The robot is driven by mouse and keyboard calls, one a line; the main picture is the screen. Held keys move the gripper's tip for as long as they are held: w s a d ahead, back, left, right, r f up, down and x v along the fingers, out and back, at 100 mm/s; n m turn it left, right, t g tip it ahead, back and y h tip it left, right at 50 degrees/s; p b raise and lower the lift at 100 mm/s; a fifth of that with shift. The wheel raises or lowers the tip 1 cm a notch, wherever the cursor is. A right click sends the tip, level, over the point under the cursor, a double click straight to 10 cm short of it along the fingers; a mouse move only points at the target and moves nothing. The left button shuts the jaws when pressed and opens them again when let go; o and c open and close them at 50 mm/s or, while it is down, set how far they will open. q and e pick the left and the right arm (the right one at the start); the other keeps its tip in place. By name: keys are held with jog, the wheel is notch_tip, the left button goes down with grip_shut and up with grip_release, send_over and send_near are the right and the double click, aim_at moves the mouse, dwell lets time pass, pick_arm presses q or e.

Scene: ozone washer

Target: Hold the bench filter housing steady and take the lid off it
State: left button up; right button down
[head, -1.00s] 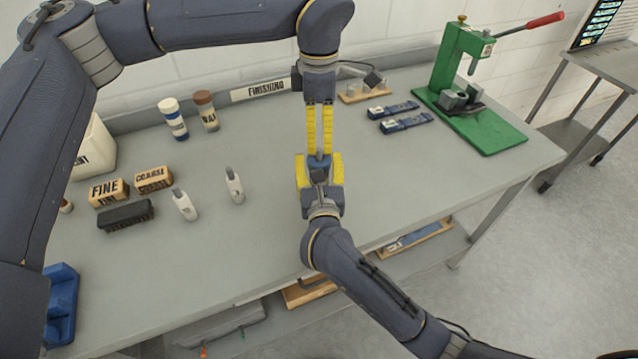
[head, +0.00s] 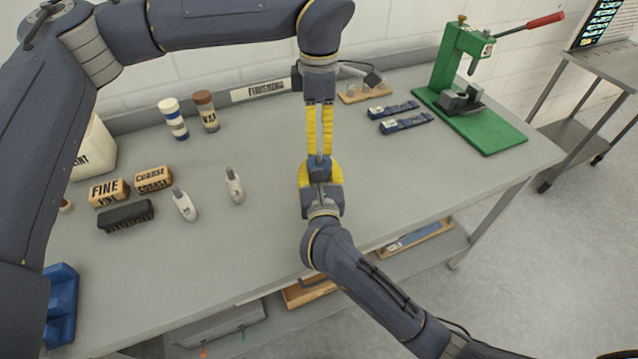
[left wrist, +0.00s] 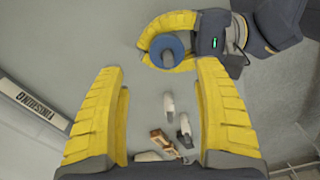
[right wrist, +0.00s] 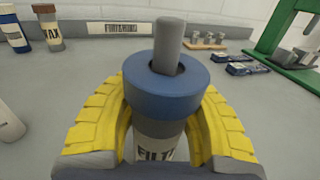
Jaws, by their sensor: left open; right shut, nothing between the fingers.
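The filter housing is a pale cylinder (right wrist: 158,140) with partly hidden lettering. Its blue ring-shaped lid (right wrist: 166,88) sits on top, and a grey post (right wrist: 168,40) stands up through the lid's middle. The lid also shows in the left wrist view (left wrist: 168,48) and the head view (head: 319,168). My right gripper (head: 321,172) is shut, its yellow fingers curving along both sides of the housing below the lid. Its tips are hidden behind it in the right wrist view, so contact is unclear. My left gripper (head: 319,152) is open and empty, pointing down just above the lid.
Wax containers (head: 206,111) stand behind. Blue packets (head: 405,122) and a green press (head: 470,90) are right. The grey bench (head: 250,240) is clear around the housing.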

aim_at(319, 163)
dwell(0.4)
pick_arm(q)
jog(key=m, duration=0.4)
jog(key=shift+s+m, duration=0.1)
jog(key=shift+m, duration=0.3)
jog(key=m, duration=0.6)
jog(key=shift+s, duration=0.15)
jog(key=m, duration=0.6)
jog(key=shift+s, duration=0.2)
jog(key=m, duration=0.5)
jog(key=shift+s, duration=0.15)
jog(key=shift+f+m, duration=0.3)
jog(key=shift+f, duration=3.65)
jog(key=shift+o, duration=0.2)
